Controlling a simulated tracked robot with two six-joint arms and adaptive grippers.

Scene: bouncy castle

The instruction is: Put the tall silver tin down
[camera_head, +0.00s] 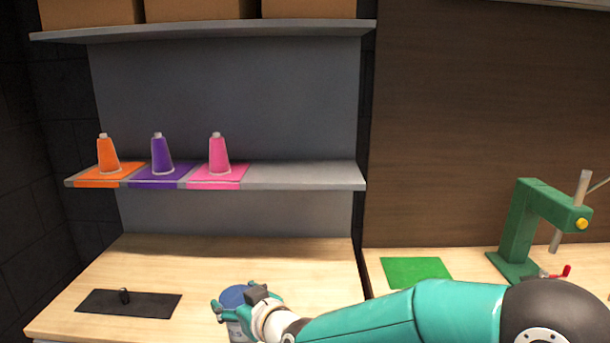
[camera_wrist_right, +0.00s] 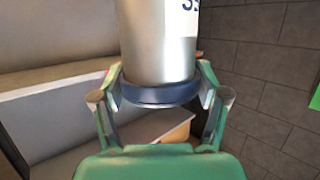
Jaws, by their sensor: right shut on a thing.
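The tall silver tin (camera_wrist_right: 157,42) has a blue lid (camera_wrist_right: 160,94) and a white label with dark print. In the head view its blue lid (camera_head: 234,296) shows at the front of the left worktop, and most of its body is hidden or cut off below. My right gripper (camera_head: 236,307) is shut on the tin close to the lid. In the wrist view its two fingers (camera_wrist_right: 160,90) sit on either side of the lid. I cannot tell whether the tin's base touches anything. My left gripper is not in view.
The left worktop (camera_head: 210,262) has free room behind the tin. A black mat (camera_head: 150,305) with a small dark upright piece lies to the left. Orange, purple and pink cones (camera_head: 218,155) stand on matching mats on the shelf (camera_head: 305,176). A green mat (camera_head: 416,271) and green press (camera_head: 525,220) are right.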

